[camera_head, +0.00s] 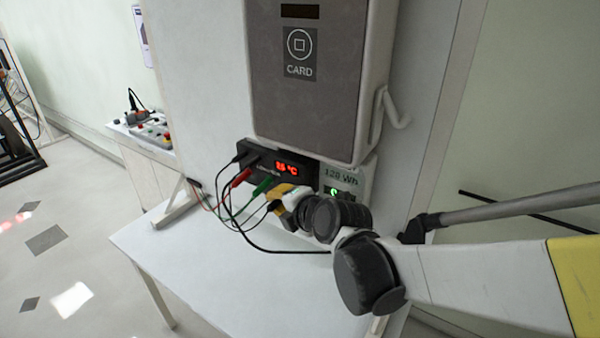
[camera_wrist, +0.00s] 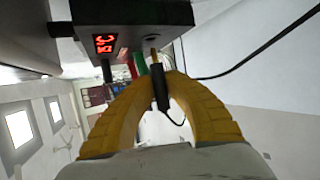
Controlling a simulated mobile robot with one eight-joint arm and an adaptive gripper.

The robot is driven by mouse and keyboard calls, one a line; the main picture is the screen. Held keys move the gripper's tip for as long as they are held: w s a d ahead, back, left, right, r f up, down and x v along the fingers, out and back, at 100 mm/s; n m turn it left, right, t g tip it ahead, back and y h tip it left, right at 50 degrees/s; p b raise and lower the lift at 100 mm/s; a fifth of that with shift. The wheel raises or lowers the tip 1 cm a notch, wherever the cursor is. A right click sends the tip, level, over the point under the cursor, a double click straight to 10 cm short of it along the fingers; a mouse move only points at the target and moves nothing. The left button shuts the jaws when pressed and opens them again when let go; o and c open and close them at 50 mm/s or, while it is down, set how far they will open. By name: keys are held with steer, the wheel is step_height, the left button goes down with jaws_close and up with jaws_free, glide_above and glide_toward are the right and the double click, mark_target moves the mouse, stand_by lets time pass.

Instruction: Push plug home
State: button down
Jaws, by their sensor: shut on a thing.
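A black meter box (camera_head: 272,166) with a red digital display stands against the white panel; its socket face also shows in the wrist view (camera_wrist: 150,14). A red plug (camera_head: 240,177) and a green plug (camera_head: 264,184) sit at the front of the box. My gripper (camera_head: 277,196) is close in front of the box, right of the green plug. In the wrist view its yellow fingers (camera_wrist: 158,72) are shut on a black plug (camera_wrist: 160,92) with a brass-coloured tip. The tip points at the box face; I cannot tell how far it is in. A thin cable trails from the plug.
A large grey card unit (camera_head: 312,95) hangs above the box, with a handle (camera_head: 395,108) on its right. A unit with a green display (camera_head: 342,178) is beside the box. Loose cables hang over the white tabletop (camera_head: 210,262), whose front is clear.

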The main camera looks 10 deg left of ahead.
steer(key=shift+w+d, duration=0.3)
steer(key=shift+w, duration=0.45)
steer(key=shift+w+d, duration=0.3)
steer(key=shift+w, duration=0.45)
steer(key=c, duration=1.4)
jaws_free()
steer(key=v, duration=1.2)
steer(key=shift+s, duration=0.1)
steer(key=s+d+f+m+h+b, duration=0.2)
steer(key=s+d+f+m, duration=0.3)
steer(key=d+m, duration=0.3)
steer(key=s+d+f+m+g+h+b, duration=0.1)
steer(key=s+d+f+m+h+b, duration=0.2)
steer(key=d+m, duration=0.6)
steer(key=s+d+f+m+g+h+b, duration=0.1)
steer(key=s+d+f+m+h+b, duration=0.1)
steer(key=s+d+f+m, duration=0.4)
steer(key=shift+s+d+f+m+h+b, duration=0.1)
steer(key=shift+s+d+m+h, duration=0.15)
steer(key=shift+d+m, duration=0.5)
steer(key=shift+s+d+f+m+h+b, duration=0.15)
steer(key=shift+d+m+h, duration=0.2)
steer(key=shift+m, duration=0.85)
steer(key=shift+s+d+f+m+h+b, duration=0.1)
steer(key=shift+s+d+m+h, duration=0.1)
steer(key=shift+d+m, duration=0.55)
